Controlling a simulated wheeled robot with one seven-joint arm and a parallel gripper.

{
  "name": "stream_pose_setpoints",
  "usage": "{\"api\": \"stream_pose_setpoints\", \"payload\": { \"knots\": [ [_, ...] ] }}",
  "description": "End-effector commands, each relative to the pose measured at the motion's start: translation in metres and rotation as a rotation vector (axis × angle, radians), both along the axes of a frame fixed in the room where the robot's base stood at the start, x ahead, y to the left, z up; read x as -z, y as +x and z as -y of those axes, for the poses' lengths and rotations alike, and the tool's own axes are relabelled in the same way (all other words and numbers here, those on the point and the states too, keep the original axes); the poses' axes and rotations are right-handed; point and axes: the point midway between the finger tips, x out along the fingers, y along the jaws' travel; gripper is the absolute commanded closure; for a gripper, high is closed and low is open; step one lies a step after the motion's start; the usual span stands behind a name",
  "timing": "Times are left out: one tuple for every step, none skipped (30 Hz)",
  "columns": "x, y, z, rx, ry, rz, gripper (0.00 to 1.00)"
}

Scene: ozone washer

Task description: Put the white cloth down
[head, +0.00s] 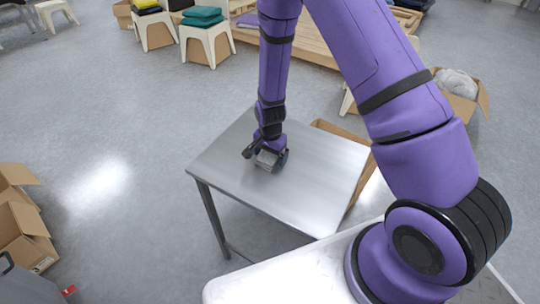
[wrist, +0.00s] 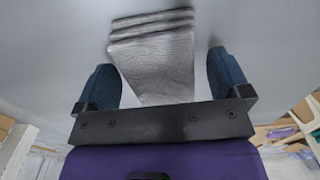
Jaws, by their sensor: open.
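The white cloth (wrist: 154,62) looks pale grey in the wrist view. It is folded in several layers and lies on the metal table (head: 225,165). My gripper (wrist: 161,72) is open, with one blue finger on each side of the cloth and a visible gap to each. In the head view my gripper (head: 268,158) points down, low over the middle of the table. There the cloth is mostly hidden by my gripper and is hard to tell apart from it.
The rest of the tabletop is bare. A cardboard box (head: 336,130) stands by the table's far right side. Open boxes (head: 22,235) stand on the floor at left. Stools with folded cloths (head: 203,16) and a wooden pallet (head: 310,38) are at the back.

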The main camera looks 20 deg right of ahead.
Motion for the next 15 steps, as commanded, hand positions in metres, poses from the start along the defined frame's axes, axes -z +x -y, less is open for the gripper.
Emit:
{"api": "stream_pose_setpoints", "payload": {
  "knots": [
    [-0.006,0.001,0.000,-0.001,0.000,0.004,0.05],
    [-0.010,0.001,0.000,-0.001,0.000,0.002,0.05],
    [-0.015,0.001,-0.001,-0.001,0.000,0.002,0.05],
    [-0.020,0.001,-0.001,-0.001,0.000,0.004,0.05],
    [-0.025,0.001,-0.001,-0.001,0.001,0.004,0.05],
    [-0.032,0.001,-0.001,-0.001,0.001,0.004,0.05],
    [-0.038,0.001,0.000,0.000,0.000,0.005,0.05],
    [-0.043,0.001,0.000,0.000,0.000,0.005,0.05],
    [-0.051,0.001,0.000,0.000,0.001,0.004,0.05],
    [-0.056,0.001,0.000,0.000,0.001,0.004,0.05],
    [-0.062,0.001,0.000,0.000,0.001,0.004,0.05],
    [-0.069,0.001,-0.001,-0.001,0.000,0.004,0.05],
    [-0.074,0.001,-0.001,-0.001,0.000,0.004,0.05],
    [-0.079,0.001,0.000,-0.001,0.001,0.004,0.05],
    [-0.085,0.000,0.000,-0.001,0.000,0.002,0.05]
  ]
}}
